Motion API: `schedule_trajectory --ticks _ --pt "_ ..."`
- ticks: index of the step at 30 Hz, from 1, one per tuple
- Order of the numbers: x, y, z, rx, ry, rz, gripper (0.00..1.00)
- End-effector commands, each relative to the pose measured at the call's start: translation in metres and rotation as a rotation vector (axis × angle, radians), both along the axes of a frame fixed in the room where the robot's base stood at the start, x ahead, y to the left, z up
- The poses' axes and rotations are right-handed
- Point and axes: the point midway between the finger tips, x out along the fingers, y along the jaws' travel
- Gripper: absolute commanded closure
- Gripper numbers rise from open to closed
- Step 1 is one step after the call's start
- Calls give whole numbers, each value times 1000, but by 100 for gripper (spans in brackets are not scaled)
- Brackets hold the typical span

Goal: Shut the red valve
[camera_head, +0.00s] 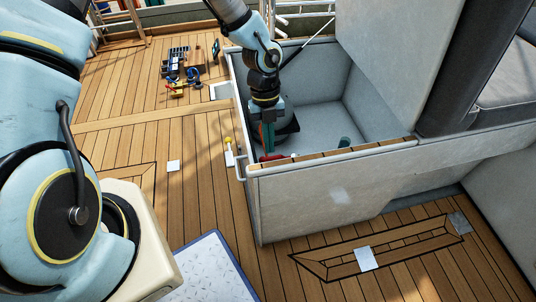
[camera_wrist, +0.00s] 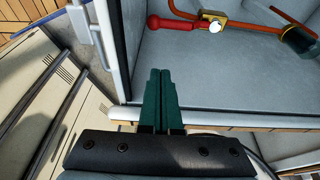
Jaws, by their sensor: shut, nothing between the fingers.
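The red valve handle (camera_wrist: 168,23) shows in the wrist view, lying sideways to the left of a brass valve body (camera_wrist: 212,18) on an orange-red pipe (camera_wrist: 262,29). In the head view a small red part of it (camera_head: 272,157) shows low inside the grey box, next to my gripper. My gripper (camera_wrist: 160,72) has dark green fingers, shut together with nothing between them. In the wrist view the fingertips point towards the red handle, with a visible gap between. In the head view my gripper (camera_head: 268,150) reaches down into the box near its front left corner.
The grey box (camera_head: 330,200) has a wood-topped front wall (camera_head: 350,152) close to my gripper. A metal rail (camera_head: 239,150) runs along its left side. A green cylinder (camera_head: 344,142) is inside. Tools (camera_head: 180,75) lie on the deck at the back left.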

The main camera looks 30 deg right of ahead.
Motion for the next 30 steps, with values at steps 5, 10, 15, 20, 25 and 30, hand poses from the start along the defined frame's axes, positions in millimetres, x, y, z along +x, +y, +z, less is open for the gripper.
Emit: schedule_trajectory --ticks 5,10,15,20,25,30 --pt "-7 3 -20 3 2 -2 100" --pt "-17 7 -53 4 2 -4 100" --pt "-27 11 -86 3 2 -2 100" --pt "-10 4 -88 -1 -2 6 100" --pt "4 -2 -86 -1 -1 1 100" --pt "9 -3 -85 0 0 1 100"
